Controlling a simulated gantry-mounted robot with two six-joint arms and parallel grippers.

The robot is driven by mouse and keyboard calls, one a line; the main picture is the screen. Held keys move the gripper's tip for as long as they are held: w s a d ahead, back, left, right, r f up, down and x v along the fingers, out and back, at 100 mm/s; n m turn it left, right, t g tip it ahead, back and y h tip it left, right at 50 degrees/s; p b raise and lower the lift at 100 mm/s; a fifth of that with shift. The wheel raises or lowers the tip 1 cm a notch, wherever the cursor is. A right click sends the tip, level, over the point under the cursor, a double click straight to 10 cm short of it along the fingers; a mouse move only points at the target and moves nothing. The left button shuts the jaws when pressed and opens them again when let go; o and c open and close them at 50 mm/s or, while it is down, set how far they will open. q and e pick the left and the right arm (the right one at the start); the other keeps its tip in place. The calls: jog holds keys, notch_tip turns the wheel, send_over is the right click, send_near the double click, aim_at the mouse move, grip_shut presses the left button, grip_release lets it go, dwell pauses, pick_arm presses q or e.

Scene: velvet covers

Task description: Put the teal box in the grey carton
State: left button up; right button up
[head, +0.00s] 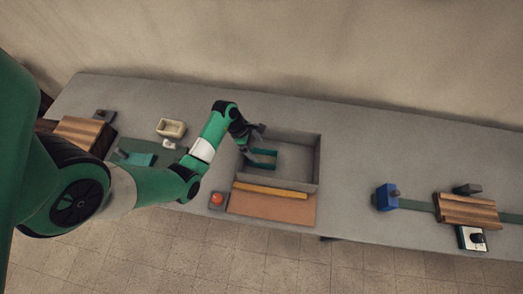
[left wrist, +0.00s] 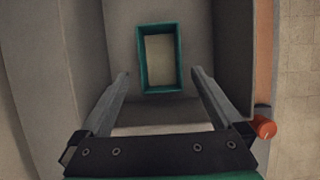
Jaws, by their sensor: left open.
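The teal box (head: 264,153) is a small open-topped box with teal walls and a pale inside. It lies inside the grey carton (head: 318,165), toward the left part of its floor. In the left wrist view the teal box (left wrist: 141,72) shows beyond my fingertips, apart from them. The carton's wall (left wrist: 235,60) runs beside it there. My left gripper (head: 256,140) is at the carton's left side, open and empty; its spread fingers (left wrist: 160,78) show in the left wrist view. My right gripper is not in view.
An orange-brown panel (head: 275,208) and a yellow strip (head: 270,190) lie in front of the carton. A red button (head: 217,199) is at their left. A cream tray (head: 171,128) stands left. A blue block (head: 386,198) and wooden block (head: 467,209) are at right.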

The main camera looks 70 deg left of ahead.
pick_arm(q)
jog(key=v, duration=0.3)
jog(key=shift+s+a+r+p, duration=0.1)
jog(key=shift+s+r+p, duration=0.05)
jog(key=shift+r+p, duration=0.15)
